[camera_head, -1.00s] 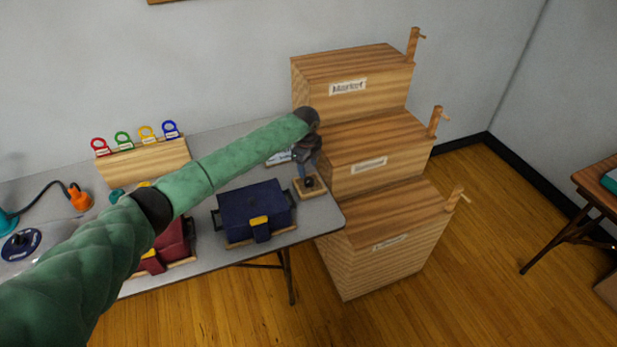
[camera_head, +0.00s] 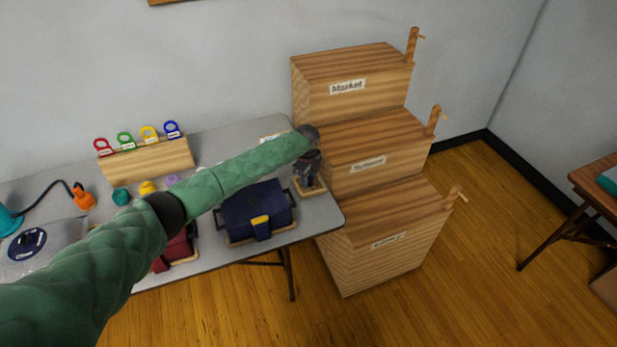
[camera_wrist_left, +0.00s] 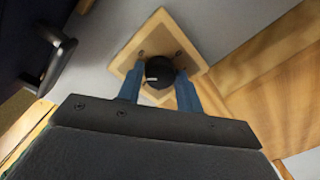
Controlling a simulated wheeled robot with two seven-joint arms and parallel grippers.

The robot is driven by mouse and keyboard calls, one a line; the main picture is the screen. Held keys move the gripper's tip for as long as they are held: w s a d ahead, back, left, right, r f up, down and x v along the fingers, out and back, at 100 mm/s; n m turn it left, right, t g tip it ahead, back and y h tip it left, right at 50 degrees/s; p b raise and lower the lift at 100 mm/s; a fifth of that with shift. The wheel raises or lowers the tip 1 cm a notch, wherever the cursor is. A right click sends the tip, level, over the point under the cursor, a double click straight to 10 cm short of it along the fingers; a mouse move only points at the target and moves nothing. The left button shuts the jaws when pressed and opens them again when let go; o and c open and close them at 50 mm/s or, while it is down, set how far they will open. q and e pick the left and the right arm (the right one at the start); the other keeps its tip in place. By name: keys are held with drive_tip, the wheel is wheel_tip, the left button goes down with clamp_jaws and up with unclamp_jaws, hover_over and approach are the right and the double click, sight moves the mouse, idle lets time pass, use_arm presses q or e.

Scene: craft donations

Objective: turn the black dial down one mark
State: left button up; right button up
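The black dial (camera_wrist_left: 159,72) has a pale pointer line and sits on a square wooden board (camera_wrist_left: 148,37). In the head view the board (camera_head: 318,190) lies at the table's right end, and my gripper largely hides the dial. My left gripper (camera_wrist_left: 160,75) is directly above the board, pointing down. Its two blue fingers are apart, one on each side of the dial, with the tips close to it. Whether they touch the dial is unclear. The marks around the dial are not readable. My right gripper is not in view.
A navy case (camera_head: 257,209) stands just left of the board, with a red case (camera_head: 177,250) farther left. Stepped wooden bins (camera_head: 385,235) stand against the table's right end. A rack with coloured rings (camera_head: 147,160) is at the back left.

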use_arm(q)
drive_tip(key=c, duration=0.5)
drive_tip(key=shift+o, duration=0.2)
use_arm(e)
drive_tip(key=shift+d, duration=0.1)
use_arm(q)
drive_tip(key=n, duration=0.3)
drive_tip(key=shift+d+n, duration=0.1)
drive_tip(key=shift+n, duration=0.2)
drive_tip(key=n+p, duration=0.1)
drive_tip(key=n, duration=0.2)
drive_tip(key=shift+r, duration=0.15)
drive_tip(key=shift+n+y+p, duration=0.3)
drive_tip(key=shift+n+p, duration=0.05)
drive_tip(key=shift+n, duration=0.85)
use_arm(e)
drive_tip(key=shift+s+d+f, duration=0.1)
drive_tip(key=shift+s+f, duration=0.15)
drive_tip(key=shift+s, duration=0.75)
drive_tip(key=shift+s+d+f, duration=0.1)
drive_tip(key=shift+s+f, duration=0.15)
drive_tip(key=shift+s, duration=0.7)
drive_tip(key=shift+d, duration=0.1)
use_arm(q)
drive_tip(key=o, duration=1)
drive_tip(key=shift+c, duration=0.2)
